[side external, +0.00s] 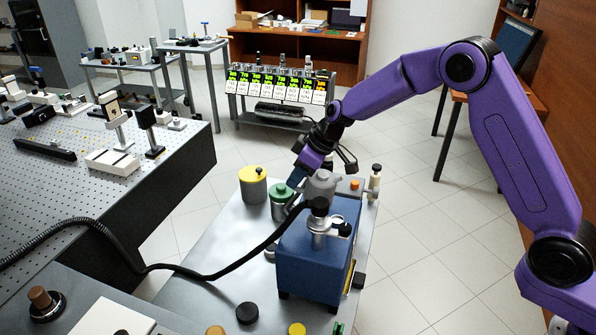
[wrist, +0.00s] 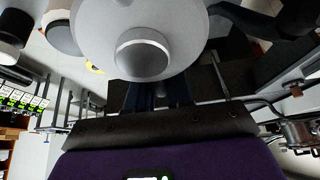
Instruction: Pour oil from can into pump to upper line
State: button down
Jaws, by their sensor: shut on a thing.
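The blue pump (side external: 318,255) stands on the grey bench top, with a metal fitting on top and a black hose joined to it. My gripper (side external: 308,176) is above the back of the pump, shut on a light grey can (side external: 321,186). In the wrist view the can (wrist: 105,30) fills the top middle, with a short round cap or spout (wrist: 143,53) facing the camera. My fingers (wrist: 158,95) are partly hidden behind the can. I cannot tell the can's exact tilt or see any oil flow. An orange cap (side external: 355,185) shows at the pump's back right.
A yellow-lidded can (side external: 252,187) and a green-lidded can (side external: 282,203) stand left of the pump. A white bottle (side external: 374,180) stands at the back right. The black hose (side external: 215,275) crosses the bench. A black cap (side external: 247,313) lies in front.

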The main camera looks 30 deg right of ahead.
jog(key=shift+f+t+y, duration=0.25)
jog(key=shift+t+y, duration=0.65)
dwell(0.5)
jog(key=shift+s+d+r+t+y, duration=0.1)
jog(key=shift+d+r+t+y, duration=0.05)
jog(key=shift+r+t+y, duration=0.65)
dwell(1.4)
jog(key=shift+d+t+y, duration=0.1)
jog(key=shift+t+y, duration=0.2)
jog(key=shift+s+r, duration=0.1)
jog(key=shift+r, duration=0.05)
dwell(0.4)
jog(key=shift+d+r+t+y, duration=0.1)
jog(key=shift+t+y, duration=0.2)
jog(key=shift+t, duration=0.1)
jog(key=shift+s+d+t+y, duration=0.15)
jog(key=shift+s+t+y, duration=0.05)
jog(key=shift+t+y, duration=0.1)
dwell(0.5)
jog(key=shift+r, duration=0.15)
dwell(0.4)
jog(key=shift+s+d+t+y, duration=0.1)
jog(key=shift+s+t+y, duration=0.05)
jog(key=shift+t+y, duration=0.15)
